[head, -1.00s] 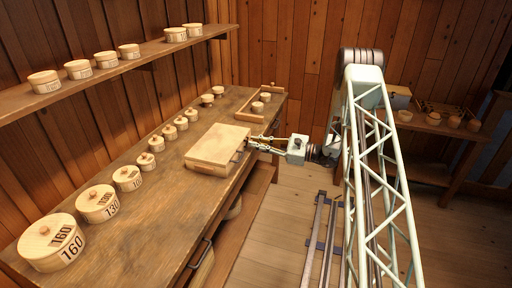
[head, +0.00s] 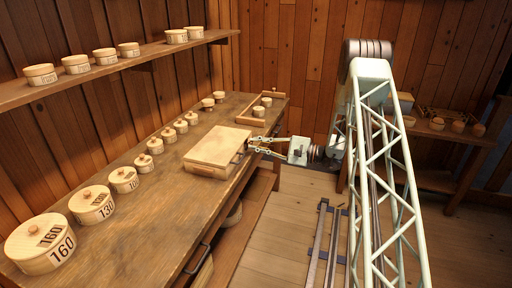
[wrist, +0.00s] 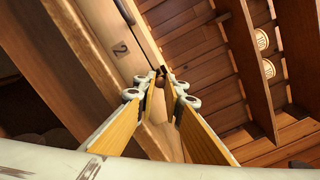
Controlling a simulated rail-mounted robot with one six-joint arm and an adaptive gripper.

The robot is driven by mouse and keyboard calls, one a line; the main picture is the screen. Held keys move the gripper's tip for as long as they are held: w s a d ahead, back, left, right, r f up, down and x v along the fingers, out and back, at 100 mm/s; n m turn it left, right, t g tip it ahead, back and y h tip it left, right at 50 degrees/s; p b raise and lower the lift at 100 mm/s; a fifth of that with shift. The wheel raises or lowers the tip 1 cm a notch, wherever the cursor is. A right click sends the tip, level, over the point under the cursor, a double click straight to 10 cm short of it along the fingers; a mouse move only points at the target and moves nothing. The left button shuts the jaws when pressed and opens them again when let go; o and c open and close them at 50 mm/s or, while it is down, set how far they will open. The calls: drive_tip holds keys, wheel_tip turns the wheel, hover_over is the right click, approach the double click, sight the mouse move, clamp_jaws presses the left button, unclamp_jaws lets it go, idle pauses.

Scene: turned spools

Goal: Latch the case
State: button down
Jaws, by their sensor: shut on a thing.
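The case (head: 216,147) is a pale, flat wooden box on the bench, its lid down. My gripper (head: 250,147) reaches its right-hand front side from the right. In the wrist view, my gripper's fingertips (wrist: 162,78) are close together around a small brown piece (wrist: 159,82) at a pale wooden front, which looks like the case's latch. The fingers hide most of that piece, so its exact position cannot be told.
Several lidded round boxes (head: 92,205) stand in a row along the bench (head: 150,235) behind and left of the case. A wooden tray (head: 243,119) with small pots lies beyond it. A wall shelf (head: 110,70) holds more boxes. The bench's near part is clear.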

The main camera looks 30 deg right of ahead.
idle(0.4)
drive_tip(key=c, duration=2.7)
unclamp_jaws()
drive_tip(key=shift+v, duration=5.95)
drive_tip(key=shift+r, duration=0.1)
